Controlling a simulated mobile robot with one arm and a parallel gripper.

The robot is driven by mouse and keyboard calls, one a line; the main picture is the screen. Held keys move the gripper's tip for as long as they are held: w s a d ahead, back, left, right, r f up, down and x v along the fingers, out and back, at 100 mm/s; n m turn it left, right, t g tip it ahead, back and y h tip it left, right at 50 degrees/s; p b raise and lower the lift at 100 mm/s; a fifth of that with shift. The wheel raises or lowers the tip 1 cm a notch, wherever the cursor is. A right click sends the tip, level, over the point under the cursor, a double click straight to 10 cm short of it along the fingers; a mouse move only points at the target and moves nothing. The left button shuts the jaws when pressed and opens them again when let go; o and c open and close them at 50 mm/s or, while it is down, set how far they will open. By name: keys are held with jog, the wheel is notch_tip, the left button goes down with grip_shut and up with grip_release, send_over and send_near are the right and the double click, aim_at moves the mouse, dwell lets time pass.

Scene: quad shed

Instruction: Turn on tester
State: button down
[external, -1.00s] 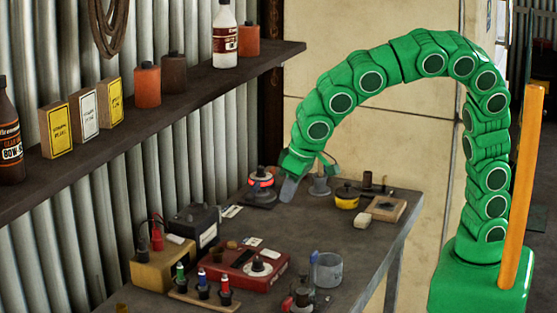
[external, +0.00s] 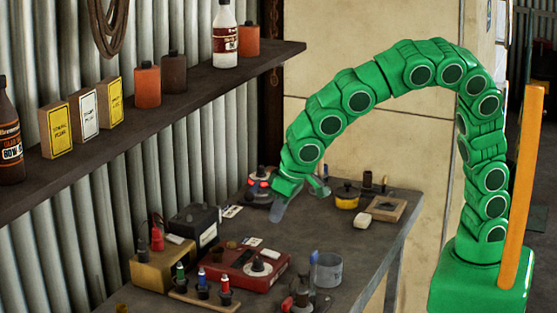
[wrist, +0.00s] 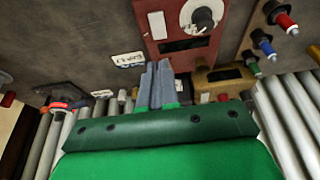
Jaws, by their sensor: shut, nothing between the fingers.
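A red box with a white dial and black knob, which looks like the tester (external: 236,279), lies on the bench. In the wrist view the tester (wrist: 157,24) is just beyond my fingertips, and its dial (wrist: 203,18) is to their upper right. A dark display window shows on its face. I cannot read the dial's setting. My gripper (external: 276,211) is shut and empty, pointing down above the bench behind the tester, apart from it. Its two grey fingers (wrist: 157,72) lie side by side in the wrist view.
A tan box (external: 160,268) and a black box (external: 192,219) stand left of the tester. A strip with coloured plugs (external: 203,297) lies in front, and a grey cup (external: 327,270) to the right. A shelf (external: 150,120) overhangs the left. Bare bench (external: 350,238) lies at right.

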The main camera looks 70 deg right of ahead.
aim_at(273, 253)
jog(key=x, duration=0.6)
jog(key=s+x, duration=0.1)
jog(key=x, duration=0.2)
jog(key=shift+f, duration=0.1)
jog(key=shift+w+f+g, duration=0.15)
jog(key=shift+f+g, duration=0.05)
jog(key=shift+g, duration=0.1)
jog(key=shift+f, duration=0.1)
jog(key=shift+s+d, duration=0.1)
jog(key=shift+s, duration=0.85)
